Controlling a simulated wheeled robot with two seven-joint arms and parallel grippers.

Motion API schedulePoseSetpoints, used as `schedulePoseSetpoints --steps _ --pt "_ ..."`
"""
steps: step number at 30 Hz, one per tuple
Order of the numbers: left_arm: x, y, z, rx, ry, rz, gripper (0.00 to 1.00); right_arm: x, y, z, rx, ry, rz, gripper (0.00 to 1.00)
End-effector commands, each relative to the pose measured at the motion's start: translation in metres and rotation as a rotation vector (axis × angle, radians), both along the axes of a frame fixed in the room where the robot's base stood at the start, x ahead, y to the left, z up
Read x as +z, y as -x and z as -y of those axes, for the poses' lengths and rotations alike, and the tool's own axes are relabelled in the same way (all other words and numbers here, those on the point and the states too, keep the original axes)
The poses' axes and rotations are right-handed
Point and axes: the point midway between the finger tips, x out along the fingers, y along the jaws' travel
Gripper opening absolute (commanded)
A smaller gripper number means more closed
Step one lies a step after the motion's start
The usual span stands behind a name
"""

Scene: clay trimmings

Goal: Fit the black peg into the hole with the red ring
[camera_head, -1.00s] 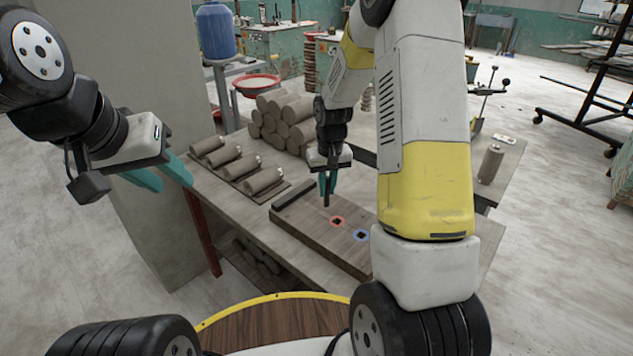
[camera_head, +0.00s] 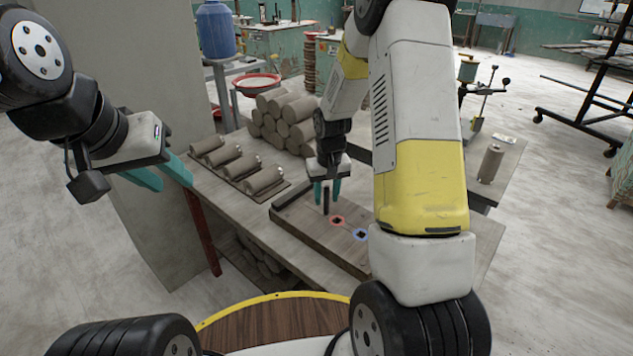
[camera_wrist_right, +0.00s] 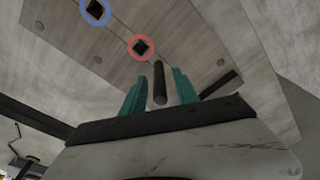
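The board (camera_head: 300,222) lies on the table with a red-ringed square hole (camera_head: 338,221) and a blue-ringed one (camera_head: 361,235). Both rings, red (camera_wrist_right: 142,47) and blue (camera_wrist_right: 96,9), also show in the right wrist view, their holes dark and empty. The black peg (camera_head: 326,200) is upright just left of the red ring, outside it. I cannot tell whether its lower end touches the board. My right gripper (camera_head: 327,190) is open around the peg; in its wrist view the fingers stand apart on either side of the peg (camera_wrist_right: 160,84). My left gripper (camera_head: 168,176) is open and empty, left of the table.
Clay rolls (camera_head: 236,170) lie on a rack left of the board, and a stack of clay cylinders (camera_head: 287,120) stands behind it. A dark strip (camera_head: 291,198) lies along the board's far left end. A single cylinder (camera_head: 491,163) stands at the table's right.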

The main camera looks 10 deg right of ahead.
Motion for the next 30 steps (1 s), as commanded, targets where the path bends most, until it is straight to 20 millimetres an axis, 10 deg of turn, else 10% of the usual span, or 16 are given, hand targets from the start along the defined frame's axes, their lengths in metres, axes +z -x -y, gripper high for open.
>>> schedulePoseSetpoints --steps 23,30 --pt "0.0 0.0 0.0 0.0 0.0 0.0 0.36 0.121 0.015 0.001 0.0 -0.001 0.006 0.36" --pt "0.0 0.0 0.0 0.0 0.0 0.0 0.36 0.181 0.054 -0.002 -0.01 -0.043 0.09 0.36"
